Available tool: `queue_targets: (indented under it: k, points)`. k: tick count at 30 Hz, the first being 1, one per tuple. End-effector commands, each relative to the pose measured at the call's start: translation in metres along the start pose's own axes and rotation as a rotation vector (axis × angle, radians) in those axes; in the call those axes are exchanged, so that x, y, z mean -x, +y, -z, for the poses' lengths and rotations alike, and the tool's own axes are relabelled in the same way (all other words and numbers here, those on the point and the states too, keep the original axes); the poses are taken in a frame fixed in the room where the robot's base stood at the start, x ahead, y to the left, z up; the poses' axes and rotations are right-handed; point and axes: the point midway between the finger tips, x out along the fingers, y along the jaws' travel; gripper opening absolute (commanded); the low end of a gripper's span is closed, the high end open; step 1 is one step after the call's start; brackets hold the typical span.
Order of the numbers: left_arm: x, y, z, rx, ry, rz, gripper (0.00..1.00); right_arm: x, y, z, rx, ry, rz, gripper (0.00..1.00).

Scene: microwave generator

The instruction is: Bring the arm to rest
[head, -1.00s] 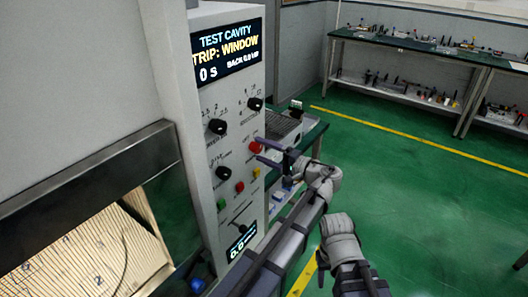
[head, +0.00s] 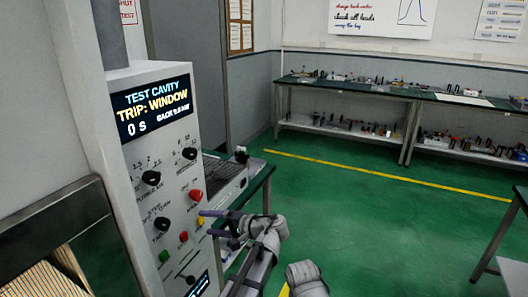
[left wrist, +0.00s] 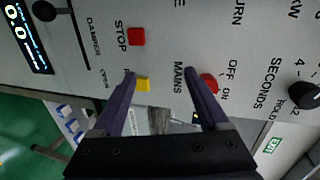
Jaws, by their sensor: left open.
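The generator's panel (head: 140,160) stands at the left in the head view. Its display (head: 152,106) reads "TEST CAVITY", "TRIP: WINDOW", "0 s". My left gripper (head: 204,222) is open and empty in front of the panel's right edge, by the red mains knob (head: 195,194) and yellow button (head: 199,221). I cannot tell whether the fingers touch anything. My right gripper is not in view.
Black knobs (head: 151,177) and a green button (head: 164,256) stick out of the panel. A bench (head: 262,176) with grey equipment stands just behind it. Long workbenches (head: 350,92) with small items line the far wall. The green floor (head: 370,215) at the right is open.

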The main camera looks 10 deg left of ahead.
Motion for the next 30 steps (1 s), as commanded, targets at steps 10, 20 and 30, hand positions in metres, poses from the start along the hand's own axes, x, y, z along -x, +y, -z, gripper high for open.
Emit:
queue_targets:
  k: [10, 20, 30]
  points:
    - [-0.007, 0.128, -0.102, 0.114, -0.126, -0.741, 0.77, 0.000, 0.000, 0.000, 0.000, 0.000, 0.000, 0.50]
    - [0.036, 0.170, -0.130, 0.215, -0.158, -1.121, 0.77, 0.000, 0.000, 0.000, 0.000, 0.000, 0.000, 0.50]
    - [0.091, 0.187, -0.138, 0.181, -0.137, -1.280, 0.77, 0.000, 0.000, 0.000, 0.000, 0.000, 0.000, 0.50]
